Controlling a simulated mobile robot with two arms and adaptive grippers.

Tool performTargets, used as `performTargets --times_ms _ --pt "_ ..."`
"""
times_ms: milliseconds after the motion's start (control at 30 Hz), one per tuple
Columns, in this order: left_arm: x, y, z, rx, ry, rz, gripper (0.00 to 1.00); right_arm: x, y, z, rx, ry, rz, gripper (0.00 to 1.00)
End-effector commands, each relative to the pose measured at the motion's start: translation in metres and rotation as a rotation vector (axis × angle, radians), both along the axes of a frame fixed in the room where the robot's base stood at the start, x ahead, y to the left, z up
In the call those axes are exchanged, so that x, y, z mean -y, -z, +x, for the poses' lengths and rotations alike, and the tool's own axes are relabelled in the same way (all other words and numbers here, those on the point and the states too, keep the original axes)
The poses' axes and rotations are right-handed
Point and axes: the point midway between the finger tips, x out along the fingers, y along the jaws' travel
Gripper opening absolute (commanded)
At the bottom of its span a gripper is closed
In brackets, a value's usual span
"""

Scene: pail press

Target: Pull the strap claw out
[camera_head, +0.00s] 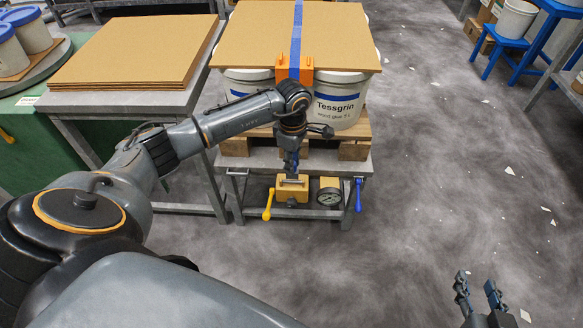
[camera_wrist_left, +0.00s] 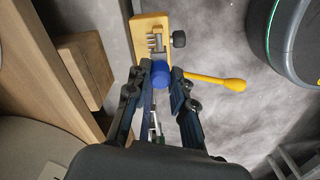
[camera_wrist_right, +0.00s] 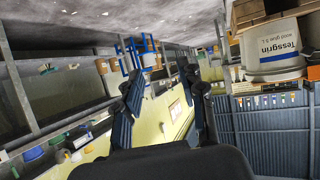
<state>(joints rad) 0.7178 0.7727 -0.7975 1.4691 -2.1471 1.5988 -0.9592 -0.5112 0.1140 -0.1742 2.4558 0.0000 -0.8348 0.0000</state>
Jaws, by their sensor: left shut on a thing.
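A blue strap (camera_head: 296,30) runs over the cardboard sheet on the pails and down through an orange corner piece (camera_head: 294,68). My left gripper (camera_head: 291,163) is below that piece, in front of the pallet. In the left wrist view, it is shut on a round blue part (camera_wrist_left: 162,73), which I take for part of the strap claw. Grey metal prongs (camera_wrist_left: 158,44) just beyond it lie at a yellow block (camera_wrist_left: 150,27); how deep they sit is unclear. That yellow block (camera_head: 291,190) is on the stand's front. My right gripper (camera_head: 477,286) is open and empty over the floor.
White pails (camera_head: 338,104) stand on a wooden pallet (camera_head: 354,131) on a metal stand. A yellow handle (camera_head: 267,206), a gauge (camera_head: 329,192) and a blue handle (camera_head: 358,195) are by the block. Stacked cardboard (camera_head: 130,50) lies left.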

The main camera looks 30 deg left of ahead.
Motion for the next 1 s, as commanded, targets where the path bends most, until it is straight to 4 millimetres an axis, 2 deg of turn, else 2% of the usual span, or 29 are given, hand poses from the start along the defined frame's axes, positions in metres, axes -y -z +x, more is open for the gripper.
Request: performTargets --times_ms 600,1000 --pt "0.000 -0.015 0.000 0.001 0.000 0.001 0.00 0.014 0.033 -0.032 -0.236 0.017 -0.055 0.40" --pt "0.000 -0.016 0.000 0.001 0.002 0.000 0.00 0.015 0.037 -0.036 -0.259 0.019 -0.059 0.40"
